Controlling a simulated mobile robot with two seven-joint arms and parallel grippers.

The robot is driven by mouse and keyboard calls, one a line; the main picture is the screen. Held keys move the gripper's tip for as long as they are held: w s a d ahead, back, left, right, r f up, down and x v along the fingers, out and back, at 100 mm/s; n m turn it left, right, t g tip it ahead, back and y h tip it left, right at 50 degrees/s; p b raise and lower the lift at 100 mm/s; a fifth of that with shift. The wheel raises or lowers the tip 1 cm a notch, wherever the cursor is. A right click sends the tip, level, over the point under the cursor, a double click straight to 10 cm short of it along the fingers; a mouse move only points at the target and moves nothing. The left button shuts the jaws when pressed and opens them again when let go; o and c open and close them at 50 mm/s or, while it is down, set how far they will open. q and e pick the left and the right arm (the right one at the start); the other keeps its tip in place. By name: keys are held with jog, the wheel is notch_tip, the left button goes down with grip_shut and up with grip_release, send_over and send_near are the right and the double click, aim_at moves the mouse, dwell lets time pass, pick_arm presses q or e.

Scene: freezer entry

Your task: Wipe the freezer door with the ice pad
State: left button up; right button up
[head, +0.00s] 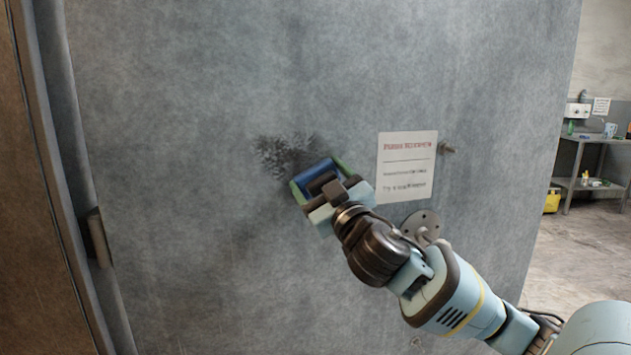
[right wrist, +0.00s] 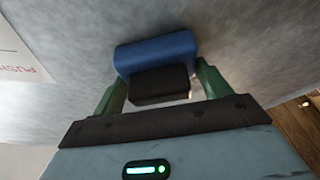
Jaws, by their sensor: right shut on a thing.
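The grey freezer door (head: 180,120) fills most of the head view. A dark speckled stain (head: 280,153) is on it, left of the paper sign. My right gripper (head: 316,178) is shut on the blue ice pad (head: 318,170), just below and right of the stain. In the right wrist view the blue pad (right wrist: 155,52) with its black grip (right wrist: 160,84) sits between the green fingers of the gripper (right wrist: 158,82). The pad is at the door surface; whether it touches is hard to tell. My left gripper is not in view.
A white sign (head: 407,165) with red lettering is on the door right of the gripper. A metal table (head: 596,140) stands beyond the door's right edge.

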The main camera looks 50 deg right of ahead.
aim_at(333, 167)
jog(key=shift+s+d+f, duration=0.15)
jog(key=shift+s+d, duration=0.2)
jog(key=shift+d, duration=0.3)
jog(key=shift+s+d, duration=0.5)
jog(key=shift+d, duration=0.25)
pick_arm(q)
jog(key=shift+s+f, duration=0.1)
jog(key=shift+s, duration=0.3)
pick_arm(e)
jog(key=shift+r+p, duration=0.8)
jog(key=shift+r, duration=0.2)
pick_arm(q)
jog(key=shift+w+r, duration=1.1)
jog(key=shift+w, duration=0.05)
pick_arm(e)
jog(key=shift+a+f, duration=0.1)
jog(key=shift+a, duration=0.1)
jog(key=shift+w+a+p, duration=0.35)
jog(key=shift+w+a, duration=0.25)
jog(key=shift+a, duration=0.15)
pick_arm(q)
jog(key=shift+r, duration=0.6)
pick_arm(e)
jog(key=shift+w+a, duration=0.3)
jog(key=shift+a, duration=0.2)
